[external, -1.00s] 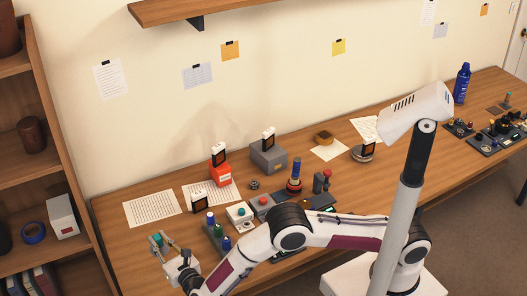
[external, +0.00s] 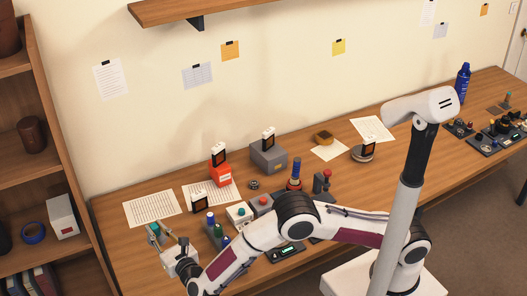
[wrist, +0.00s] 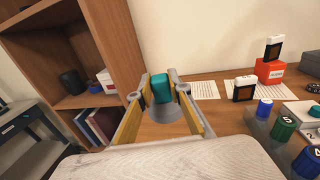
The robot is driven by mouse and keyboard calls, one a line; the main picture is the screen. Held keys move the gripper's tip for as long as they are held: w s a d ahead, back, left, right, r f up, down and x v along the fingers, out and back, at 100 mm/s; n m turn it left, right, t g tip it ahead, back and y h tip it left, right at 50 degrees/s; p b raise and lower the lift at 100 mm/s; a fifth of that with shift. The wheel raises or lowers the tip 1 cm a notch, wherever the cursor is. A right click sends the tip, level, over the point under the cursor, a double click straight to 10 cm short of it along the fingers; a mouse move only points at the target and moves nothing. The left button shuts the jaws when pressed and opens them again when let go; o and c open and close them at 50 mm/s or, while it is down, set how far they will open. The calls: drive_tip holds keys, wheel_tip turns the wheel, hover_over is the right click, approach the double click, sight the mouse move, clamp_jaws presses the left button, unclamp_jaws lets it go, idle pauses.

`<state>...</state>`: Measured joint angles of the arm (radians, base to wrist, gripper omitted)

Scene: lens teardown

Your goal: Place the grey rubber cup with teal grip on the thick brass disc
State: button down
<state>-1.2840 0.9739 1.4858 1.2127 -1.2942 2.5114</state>
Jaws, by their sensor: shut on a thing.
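The grey rubber cup (wrist: 166,112) with its teal grip (wrist: 160,86) is between my gripper's fingers (wrist: 162,98) in the wrist view. My gripper is shut on it around the teal grip, with the wide grey part below. In the external view my gripper (external: 163,237) is at the left end of the desk and the teal grip (external: 153,229) shows at its tips. A brass-coloured round piece (external: 323,136), which looks like the thick brass disc, lies on a paper sheet toward the back middle, well right of my gripper. The wrist view does not show it.
A red block (external: 220,174), a grey box (external: 268,157) and a blue-topped tool (external: 295,174) stand farther along. A shelf (external: 55,180) is at left. Papers (external: 152,207) lie near the wall.

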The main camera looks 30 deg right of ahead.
sight(158, 237)
wheel_tip(158, 237, up, 9)
drive_tip(key=w+d+m+h, duration=0.1)
drive_tip(key=w+d+h, duration=0.1)
drive_tip(key=w+d, duration=0.65)
drive_tip(key=w+d+m+h, duration=0.2)
drive_tip(key=w+d, duration=0.4)
drive_tip(key=w, duration=0.5)
drive_tip(key=w+d+m+h, duration=0.1)
drive_tip(key=w+d+h, duration=0.1)
drive_tip(key=w+d, duration=0.7)
drive_tip(key=w+d+m+h, duration=0.2)
drive_tip(key=w+d, duration=0.3)
drive_tip(key=d, duration=0.8)
drive_tip(key=w+d+m+g+h, duration=0.2)
drive_tip(key=d+g+h, duration=0.15)
drive_tip(key=d, duration=2.15)
drive_tip(key=w+d+m+g+h, duration=0.2)
drive_tip(key=d+m+h, duration=0.15)
drive_tip(key=d, duration=2.05)
wheel_tip(158, 237, down, 11)
drive_tip(key=d, duration=0.1)
drive_tip(key=shift+n+h, duration=0.3)
drive_tip(key=shift+n, duration=0.05)
drive_tip(key=shift+t, duration=0.25)
drive_tip(key=shift+f, duration=3.1)
